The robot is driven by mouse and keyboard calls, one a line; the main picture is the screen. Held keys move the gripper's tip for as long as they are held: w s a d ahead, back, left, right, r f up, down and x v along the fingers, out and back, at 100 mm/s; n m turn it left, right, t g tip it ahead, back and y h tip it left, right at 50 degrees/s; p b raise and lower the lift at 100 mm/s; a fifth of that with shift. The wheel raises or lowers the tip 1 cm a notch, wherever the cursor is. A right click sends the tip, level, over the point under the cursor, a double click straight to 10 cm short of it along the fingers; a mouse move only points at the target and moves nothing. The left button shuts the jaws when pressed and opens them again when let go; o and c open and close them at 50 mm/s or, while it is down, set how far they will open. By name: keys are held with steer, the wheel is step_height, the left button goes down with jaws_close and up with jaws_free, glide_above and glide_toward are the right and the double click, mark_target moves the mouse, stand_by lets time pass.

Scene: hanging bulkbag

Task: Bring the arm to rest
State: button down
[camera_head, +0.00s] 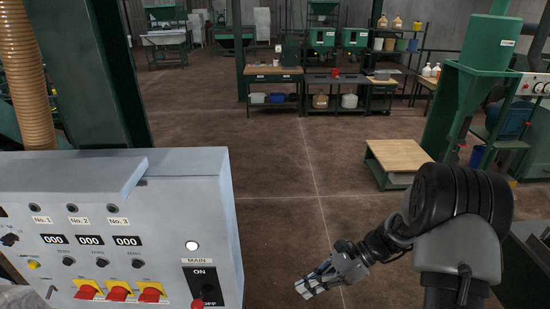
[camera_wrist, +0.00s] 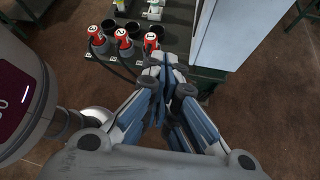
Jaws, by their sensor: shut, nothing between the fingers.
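My gripper (camera_head: 318,284) is at the lower middle right in the head view, at the end of my dark arm, over the brown floor and apart from the control cabinet to its left. In the wrist view my gripper (camera_wrist: 162,65) has its fingers together, with nothing visible between them. The fingertips appear in front of a dark surface that bears red numbered items.
The grey control cabinet (camera_head: 120,220) has displays, knobs and red-yellow switches. Red numbered plugs (camera_wrist: 97,36) stand on a dark shelf. A wooden-topped low table (camera_head: 399,154) stands behind my arm at right. Open floor (camera_head: 270,190) lies in the middle, with workbenches (camera_head: 275,72) far back.

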steer(key=s+a+r+n+h+b, duration=0.1)
steer(key=s+r+n+h+b, duration=0.5)
steer(key=s+n+b, duration=0.15)
steer(key=s+d+n+t+h+b, duration=0.2)
steer(key=s+n+t+b, duration=0.1)
steer(key=s+n+b, duration=0.1)
steer(key=s+d+f+n+t+h+b, duration=0.1)
steer(key=s+d+n+t+h+b, duration=0.2)
steer(key=s+n, duration=0.3)
steer(key=s+t+b, duration=0.1)
steer(key=s, duration=0.2)
steer(key=shift+s+n, duration=0.15)
steer(key=shift+n, duration=0.2)
steer(key=shift+a, duration=0.1)
